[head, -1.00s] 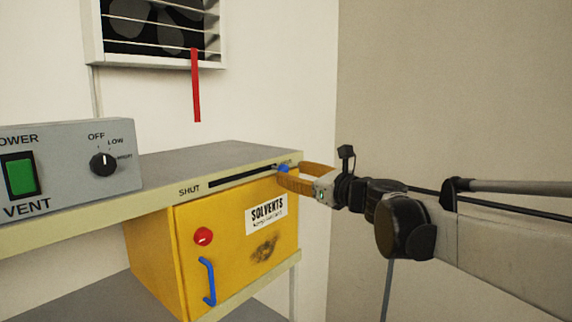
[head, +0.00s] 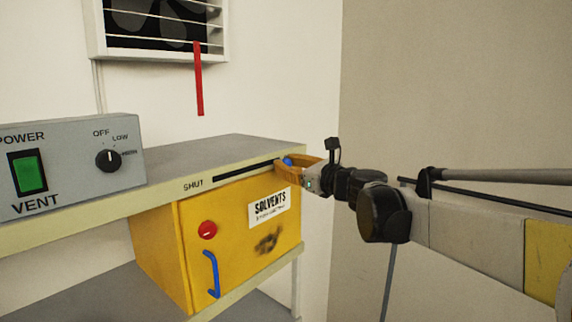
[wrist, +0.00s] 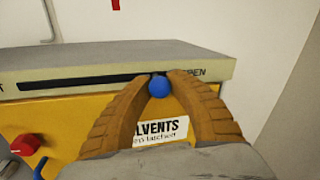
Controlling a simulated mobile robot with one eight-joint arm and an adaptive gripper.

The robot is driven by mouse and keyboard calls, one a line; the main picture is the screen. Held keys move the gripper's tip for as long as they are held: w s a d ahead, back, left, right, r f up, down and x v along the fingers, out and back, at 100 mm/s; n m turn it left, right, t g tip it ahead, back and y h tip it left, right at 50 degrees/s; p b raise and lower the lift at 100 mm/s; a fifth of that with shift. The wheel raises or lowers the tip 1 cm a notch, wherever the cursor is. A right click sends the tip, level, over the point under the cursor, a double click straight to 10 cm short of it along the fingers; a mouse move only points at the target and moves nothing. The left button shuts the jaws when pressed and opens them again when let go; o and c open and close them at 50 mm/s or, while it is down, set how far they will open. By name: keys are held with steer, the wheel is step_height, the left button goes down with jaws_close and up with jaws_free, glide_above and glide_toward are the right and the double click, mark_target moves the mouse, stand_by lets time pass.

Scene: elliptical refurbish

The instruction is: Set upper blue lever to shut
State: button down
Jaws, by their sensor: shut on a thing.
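The upper blue lever is a small blue ball knob (wrist: 159,86) on a black slot (wrist: 85,81) in the shelf's front edge. In the wrist view it sits near the slot's right end, beside the partly hidden OPEN label (wrist: 196,73). In the head view the knob (head: 288,161) also shows at the slot's right end. The SHUT label (head: 193,185) is at the left end. My gripper (wrist: 159,82) has its two orange ribbed fingers on either side of the knob, shut on it. The gripper also shows in the head view (head: 285,168).
A yellow SOLVENTS cabinet (head: 170,235) with a red knob (head: 207,230) and a lower blue handle (head: 212,275) is under the shelf. A grey VENT box (head: 75,150) stands on the shelf at left. A red strip (head: 199,85) hangs from the wall vent.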

steer(key=s+a, duration=0.3)
steer(key=s, duration=0.1)
steer(key=s+a+b, duration=0.1)
steer(key=s+a, duration=0.3)
steer(key=s, duration=0.1)
steer(key=s+a, duration=0.4)
steer(key=s, duration=0.1)
steer(key=shift+s+a+b, duration=0.15)
steer(key=shift+s+b, duration=0.05)
steer(key=shift+b, duration=0.1)
steer(key=c, duration=1.2)
jaws_free()
steer(key=shift+o, duration=0.2)
steer(key=shift+s+a, duration=0.1)
steer(key=shift+s, duration=0.1)
steer(key=shift+w, duration=0.1)
